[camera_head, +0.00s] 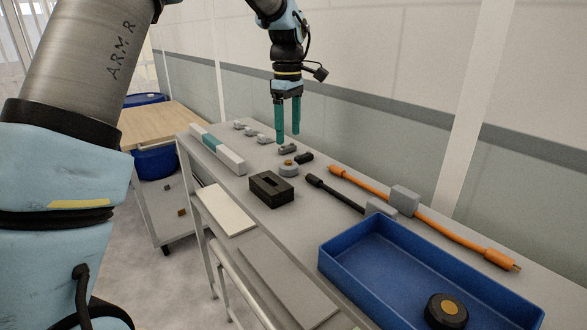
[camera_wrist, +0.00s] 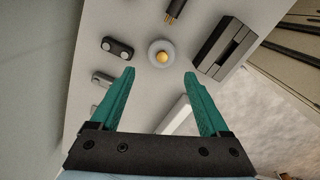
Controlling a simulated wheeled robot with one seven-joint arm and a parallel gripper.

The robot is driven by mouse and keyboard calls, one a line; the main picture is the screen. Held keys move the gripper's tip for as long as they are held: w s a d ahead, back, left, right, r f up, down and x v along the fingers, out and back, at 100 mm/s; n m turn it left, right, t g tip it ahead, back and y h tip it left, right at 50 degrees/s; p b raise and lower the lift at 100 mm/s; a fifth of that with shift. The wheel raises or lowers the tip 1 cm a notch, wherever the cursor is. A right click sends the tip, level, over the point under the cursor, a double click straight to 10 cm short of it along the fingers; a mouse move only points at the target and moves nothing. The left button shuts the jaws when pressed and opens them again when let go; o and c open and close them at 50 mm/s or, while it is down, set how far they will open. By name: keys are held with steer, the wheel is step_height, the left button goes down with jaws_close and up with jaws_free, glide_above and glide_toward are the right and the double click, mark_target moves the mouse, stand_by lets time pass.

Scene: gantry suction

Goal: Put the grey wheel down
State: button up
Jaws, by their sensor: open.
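The grey wheel (camera_head: 289,171), a light grey disc with an orange-yellow hub, lies flat on the grey table (camera_head: 320,228) beside a black slotted block (camera_head: 271,192). It also shows in the wrist view (camera_wrist: 152,50), just beyond the fingertips and roughly between their lines. My gripper (camera_head: 288,138), with two green fingers, is open and empty. It hangs pointing down above the table, and its tips appear above the wheel and apart from it. In the wrist view the gap between my fingers (camera_wrist: 159,73) holds nothing.
Small grey and black parts (camera_head: 288,149) lie close to the wheel. A black cable (camera_head: 335,194) and an orange cable (camera_head: 450,232) run to the right. A blue tray (camera_head: 350,279) holds a black wheel (camera_head: 437,313). A white-and-teal bar (camera_head: 231,161) lies along the left edge.

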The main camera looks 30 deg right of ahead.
mark_target(289, 164)
step_height(289, 164, down, 4)
steer(key=shift+r+p, duration=0.15)
steer(key=shift+p, duration=0.15)
steer(key=shift+s+a+f+p, duration=0.15)
steer(key=shift+f+p, duration=0.9)
steer(key=shift+f, duration=1.55)
